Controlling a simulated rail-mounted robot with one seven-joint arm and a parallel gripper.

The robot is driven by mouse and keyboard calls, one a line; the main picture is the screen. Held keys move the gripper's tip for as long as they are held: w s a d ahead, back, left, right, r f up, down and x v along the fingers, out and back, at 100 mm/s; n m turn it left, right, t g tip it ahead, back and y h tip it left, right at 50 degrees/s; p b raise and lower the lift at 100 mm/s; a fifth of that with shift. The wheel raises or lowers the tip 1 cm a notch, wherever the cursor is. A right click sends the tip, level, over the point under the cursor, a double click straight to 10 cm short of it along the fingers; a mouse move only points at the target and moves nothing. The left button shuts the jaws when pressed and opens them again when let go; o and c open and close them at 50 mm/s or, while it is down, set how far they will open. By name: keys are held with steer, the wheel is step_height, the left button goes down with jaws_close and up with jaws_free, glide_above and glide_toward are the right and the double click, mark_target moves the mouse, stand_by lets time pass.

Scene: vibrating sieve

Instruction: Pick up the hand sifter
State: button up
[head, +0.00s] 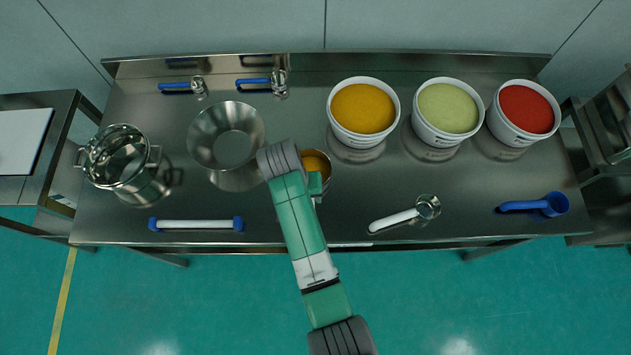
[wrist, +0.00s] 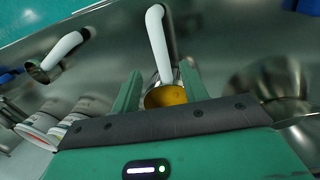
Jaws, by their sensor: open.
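The hand sifter appears to be the round metal cup (head: 318,161) with orange powder in it, standing on the steel table. In the head view my arm covers part of it and its handle cannot be made out. In the wrist view its orange-filled cup (wrist: 166,97) sits low between my fingers, and its white handle (wrist: 157,35) runs up the picture. My gripper (wrist: 162,72) is open, one finger on each side of the sifter where handle meets cup. I cannot tell whether either finger touches it. The gripper also shows partly in the head view (head: 314,184).
Tubs of orange (head: 362,137), green (head: 446,137) and red powder (head: 522,137) line the back. A white-handled metal scoop (head: 428,207) and blue scoop (head: 554,204) lie right.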

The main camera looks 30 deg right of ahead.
step_height(320, 180, down, 2)
steer(key=shift+s+d+f, duration=0.15)
steer(key=shift+f, duration=0.1)
steer(key=f+b, duration=0.1)
steer(key=f, duration=0.1)
steer(key=d+f, duration=0.1)
steer(key=f, duration=0.2)
steer(key=shift+b, duration=0.35)
jaws_close()
